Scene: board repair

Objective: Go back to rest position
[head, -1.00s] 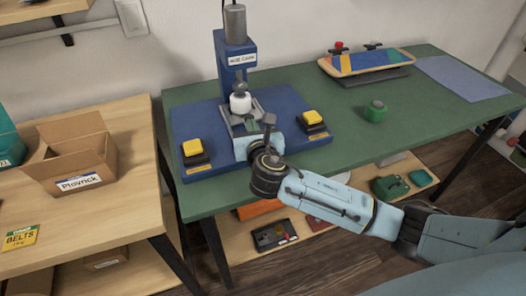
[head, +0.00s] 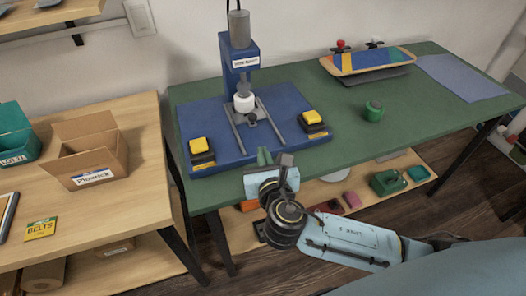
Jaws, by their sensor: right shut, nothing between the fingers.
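My right gripper (head: 265,158) is in the head view, in front of the blue press base (head: 215,112) near the front edge of the green table (head: 365,148). Its fingers point away toward the press and are shut with nothing between them. The press (head: 241,58) stands upright at the back of the base, its white head (head: 244,103) above two metal rails. Two yellow buttons (head: 198,145) (head: 312,117) sit at the base's sides. My left gripper is not in view.
A skateboard deck (head: 368,61) in a stand and a green round container (head: 373,111) are on the green table. A wooden table (head: 95,215) at left holds an open cardboard box (head: 88,160). Green items (head: 388,182) lie on the lower shelf.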

